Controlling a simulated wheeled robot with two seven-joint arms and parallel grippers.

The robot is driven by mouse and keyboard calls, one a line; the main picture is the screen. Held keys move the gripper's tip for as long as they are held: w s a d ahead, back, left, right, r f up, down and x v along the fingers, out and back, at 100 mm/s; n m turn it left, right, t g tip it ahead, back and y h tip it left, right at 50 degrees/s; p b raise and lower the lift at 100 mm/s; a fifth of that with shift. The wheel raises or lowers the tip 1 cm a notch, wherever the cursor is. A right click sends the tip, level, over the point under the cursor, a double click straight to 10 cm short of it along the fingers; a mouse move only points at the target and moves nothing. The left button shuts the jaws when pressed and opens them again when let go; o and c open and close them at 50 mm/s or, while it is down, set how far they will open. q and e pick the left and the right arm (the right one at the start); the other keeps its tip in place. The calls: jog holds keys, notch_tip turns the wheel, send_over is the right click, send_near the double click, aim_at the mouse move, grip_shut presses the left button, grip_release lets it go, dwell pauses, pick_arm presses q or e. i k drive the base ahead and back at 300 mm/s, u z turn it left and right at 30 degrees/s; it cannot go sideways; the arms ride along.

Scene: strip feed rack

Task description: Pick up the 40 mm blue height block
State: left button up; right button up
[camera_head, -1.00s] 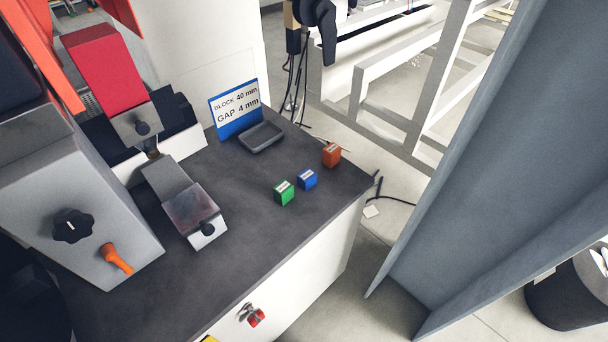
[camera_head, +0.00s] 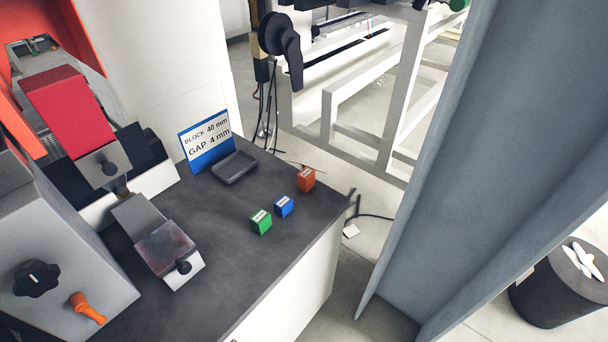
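The blue height block (camera_head: 284,206) stands on the dark worktop (camera_head: 235,268), between a green block (camera_head: 261,222) at its front left and an orange-red block (camera_head: 306,179) at its back right. The three blocks stand close together but apart. Their white top labels are too small to read. A blue-and-white sign (camera_head: 207,140) behind them reads "BLOCK 40 mm, GAP 4 mm". Neither of my grippers can be made out in the head view.
An empty grey tray (camera_head: 234,168) lies before the sign. A machine with a red cover (camera_head: 75,108), a black knob (camera_head: 37,279) and an orange lever (camera_head: 87,308) fills the left. A large grey panel (camera_head: 465,150) stands at the right. The worktop around the blocks is clear.

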aim_at(283, 206)
jog(key=z, duration=0.2)
jog(key=k, duration=0.95)
jog(key=z, duration=1.15)
jog(key=k, duration=0.9)
jog(key=z, duration=1)
jog(key=i, duration=1.5)
jog(key=u, duration=0.3)
jog(key=i, duration=1.15)
jog(key=u, duration=1.6)
jog(key=i, duration=0.7)
jog(key=u, duration=0.6)
